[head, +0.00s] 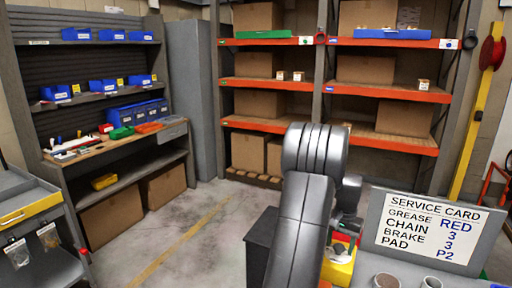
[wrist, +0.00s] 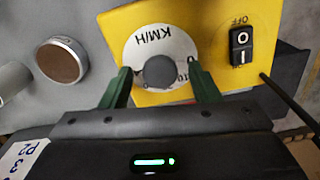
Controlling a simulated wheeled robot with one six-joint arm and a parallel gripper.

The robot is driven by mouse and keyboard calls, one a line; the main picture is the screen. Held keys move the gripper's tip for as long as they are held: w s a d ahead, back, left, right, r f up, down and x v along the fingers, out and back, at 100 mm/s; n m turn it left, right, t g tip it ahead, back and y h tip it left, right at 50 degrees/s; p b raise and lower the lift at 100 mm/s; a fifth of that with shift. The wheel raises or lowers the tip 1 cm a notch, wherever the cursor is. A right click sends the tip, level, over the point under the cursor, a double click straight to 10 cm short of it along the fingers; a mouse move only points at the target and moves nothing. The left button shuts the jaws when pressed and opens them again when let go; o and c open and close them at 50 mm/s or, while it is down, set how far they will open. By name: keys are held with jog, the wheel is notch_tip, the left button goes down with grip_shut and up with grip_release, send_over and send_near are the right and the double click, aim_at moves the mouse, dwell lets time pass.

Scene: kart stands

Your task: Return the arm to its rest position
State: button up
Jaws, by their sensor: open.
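My arm (head: 307,190) rises in the middle of the head view, grey and bent at a rounded elbow. My gripper shows in the wrist view (wrist: 163,88), with two green fingers apart and nothing held between them. Beyond the fingers is a yellow panel (wrist: 215,40) with a round white KM/H dial (wrist: 140,52) and a black O/I switch (wrist: 240,47). The dial's dark centre appears between the fingers; I cannot tell how far away it is. In the head view the yellow panel (head: 338,273) is partly hidden behind my arm, and the fingers cannot be made out.
A service card (head: 428,228) stands at the right, behind a round container with brown contents (head: 386,281). Orange shelves (head: 385,92) with cardboard boxes stand at the back, and a workbench (head: 115,146) with blue bins at the left. Open floor (head: 200,225) lies left of my arm.

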jog(key=m, duration=0.7)
jog(key=shift+p, duration=0.4)
jog(key=m+p, duration=0.1)
jog(key=m, duration=0.6)
jog(key=shift+r, duration=0.5)
